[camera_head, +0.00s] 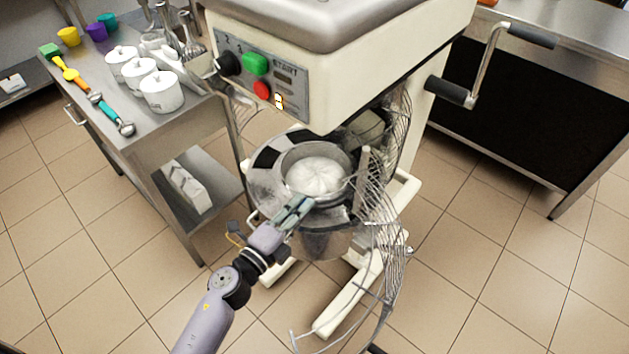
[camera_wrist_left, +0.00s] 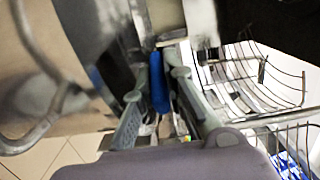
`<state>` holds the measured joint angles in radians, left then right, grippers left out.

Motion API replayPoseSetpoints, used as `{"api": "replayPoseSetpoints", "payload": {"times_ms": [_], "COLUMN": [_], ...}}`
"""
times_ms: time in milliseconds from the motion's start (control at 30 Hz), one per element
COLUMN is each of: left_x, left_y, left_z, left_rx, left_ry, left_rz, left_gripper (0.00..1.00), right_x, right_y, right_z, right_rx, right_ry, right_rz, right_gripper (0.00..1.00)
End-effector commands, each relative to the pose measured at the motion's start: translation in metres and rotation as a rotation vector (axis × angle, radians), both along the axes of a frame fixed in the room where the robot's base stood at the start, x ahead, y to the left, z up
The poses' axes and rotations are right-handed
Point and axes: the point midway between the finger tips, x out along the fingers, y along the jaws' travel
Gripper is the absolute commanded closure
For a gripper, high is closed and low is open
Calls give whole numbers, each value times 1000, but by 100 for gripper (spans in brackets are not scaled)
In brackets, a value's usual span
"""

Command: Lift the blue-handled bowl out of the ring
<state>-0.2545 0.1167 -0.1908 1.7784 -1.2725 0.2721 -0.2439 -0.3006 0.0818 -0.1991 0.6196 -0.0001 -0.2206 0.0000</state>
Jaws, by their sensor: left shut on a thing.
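A round steel bowl (camera_head: 345,161) with a white, creamy-looking content sits inside the ring (camera_head: 262,185) of the mixer. My left gripper (camera_head: 298,208) reaches in from the lower left to the bowl's near side, over the ring's front edge. In the left wrist view, the fingers of my left gripper (camera_wrist_left: 155,97) are shut on the blue handle (camera_wrist_left: 158,80), which stands between them. The handle is hidden by the gripper in the head view. I cannot tell whether the bowl touches the ring. My right gripper is not in view.
The mixer head (camera_head: 320,70) overhangs the bowl. A wire guard (camera_head: 385,235) stands open at the right. A steel table (camera_head: 150,125) at the left holds white lidded pots (camera_head: 160,92), scoops and small cups. A dark-fronted counter (camera_head: 510,130) stands at the right.

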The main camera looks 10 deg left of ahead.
Motion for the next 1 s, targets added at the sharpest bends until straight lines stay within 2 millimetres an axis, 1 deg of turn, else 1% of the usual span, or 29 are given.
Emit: {"api": "replayPoseSetpoints", "payload": {"times_ms": [400, 567, 667, 767, 867, 1000], "left_x": [0, 0, 1, 0, 1, 1], "left_y": [0, 0, 0, 0, 0, 0], "left_z": [2, 11, 23, 41, 62, 95], "left_rx": [-1, 1, 2, 2, 4, 5], "left_ry": [-3, -4, -5, -7, -7, -8], "left_rz": [0, -2, -2, -4, -3, -4], "left_gripper": [100, 100, 100, 100, 100, 100], "right_x": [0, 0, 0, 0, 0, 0], "right_y": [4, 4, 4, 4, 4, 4], "right_z": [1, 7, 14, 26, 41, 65], "right_rx": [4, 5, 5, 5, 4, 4], "right_ry": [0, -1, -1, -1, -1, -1], "right_rz": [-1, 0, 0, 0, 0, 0], "right_gripper": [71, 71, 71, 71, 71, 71]}}
